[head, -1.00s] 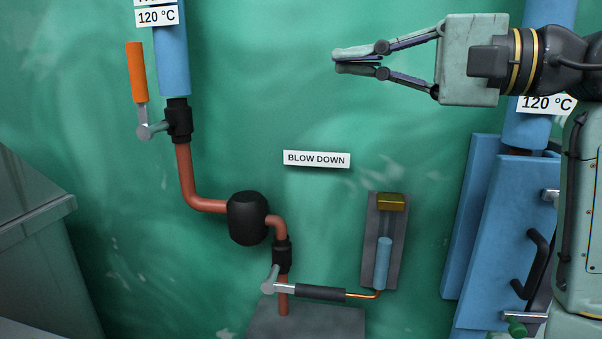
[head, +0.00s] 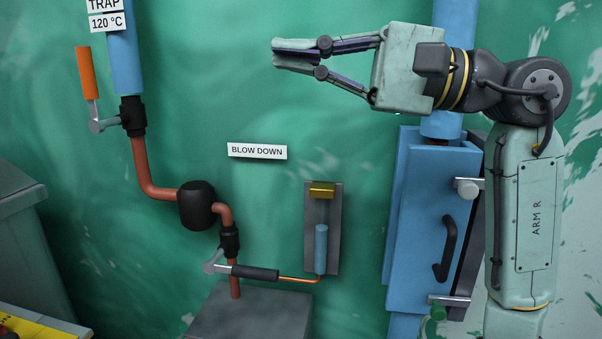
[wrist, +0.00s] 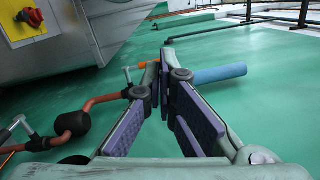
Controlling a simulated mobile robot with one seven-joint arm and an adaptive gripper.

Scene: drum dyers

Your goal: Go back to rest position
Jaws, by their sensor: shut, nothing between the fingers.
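My gripper (head: 276,54) is raised at the upper middle of the head view, pointing left. Its fingers are shut and hold nothing. In the wrist view my gripper (wrist: 165,52) shows its two fingers meeting at the tips. It is in front of the green wall, above and to the right of the BLOW DOWN sign (head: 257,151), apart from the pipes and valves. My arm comes in from the right side of the head view.
A red pipe (head: 145,170) with a black bulb (head: 196,205) runs down the wall. An orange-handled valve (head: 86,74) and a black-handled valve (head: 256,272) sit on it. A blue cabinet (head: 415,220) stands near my arm.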

